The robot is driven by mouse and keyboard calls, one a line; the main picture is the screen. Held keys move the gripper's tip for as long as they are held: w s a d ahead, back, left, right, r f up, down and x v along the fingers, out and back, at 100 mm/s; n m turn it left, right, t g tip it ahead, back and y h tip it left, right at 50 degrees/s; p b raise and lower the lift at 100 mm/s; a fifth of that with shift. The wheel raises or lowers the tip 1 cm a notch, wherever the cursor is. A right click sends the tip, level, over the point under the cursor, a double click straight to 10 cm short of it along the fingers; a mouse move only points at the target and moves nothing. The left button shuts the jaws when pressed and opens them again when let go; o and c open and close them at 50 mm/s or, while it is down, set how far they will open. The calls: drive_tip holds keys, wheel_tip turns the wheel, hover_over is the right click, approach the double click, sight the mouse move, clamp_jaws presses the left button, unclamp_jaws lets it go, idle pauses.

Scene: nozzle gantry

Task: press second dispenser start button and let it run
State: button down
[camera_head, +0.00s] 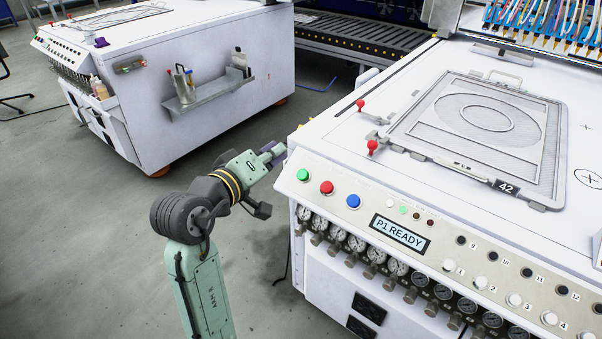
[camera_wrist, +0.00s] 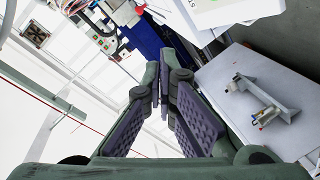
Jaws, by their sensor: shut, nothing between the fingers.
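The near white machine (camera_head: 380,90) has a sloped control panel. A green button (camera_head: 303,175), a red button (camera_head: 327,187) and a blue button (camera_head: 353,201) sit at its left end. A display (camera_head: 400,234) reads "P1 READY". Farther right are white round buttons numbered from 1, with button 2 (camera_head: 481,283) among them. I cannot tell from the labels which one is the second dispenser's start button. My gripper (camera_head: 272,151) is shut and empty, by the machine's left corner, behind and left of the green button. Its closed fingers (camera_wrist: 165,68) also show in the wrist view.
Two red-knobbed clamps (camera_head: 372,146) and a framed screen numbered 42 (camera_head: 480,120) lie on the machine top. Gauges (camera_head: 337,232) line the panel's lower edge. A second white machine (camera_head: 200,70) with a side shelf (camera_head: 205,92) stands across clear grey floor.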

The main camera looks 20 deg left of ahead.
sight(303, 175)
drive_tip(key=w+f+b, duration=0.1)
drive_tip(key=f, duration=0.1)
drive_tip(key=w+d+f+b, duration=0.1)
drive_tip(key=f+b, duration=0.1)
drive_tip(key=w+f+b, duration=0.2)
drive_tip(key=shift+d+f, duration=0.15)
drive_tip(key=shift+d, duration=0.05)
drive_tip(key=shift+w+d+f+b, duration=0.1)
drive_tip(key=shift+w+f+b, duration=0.25)
drive_tip(key=shift+w+f, duration=0.1)
idle(1.2)
drive_tip(key=shift+w+d+f, duration=0.15)
drive_tip(key=shift+w+f, duration=0.05)
drive_tip(key=shift+f, duration=0.15)
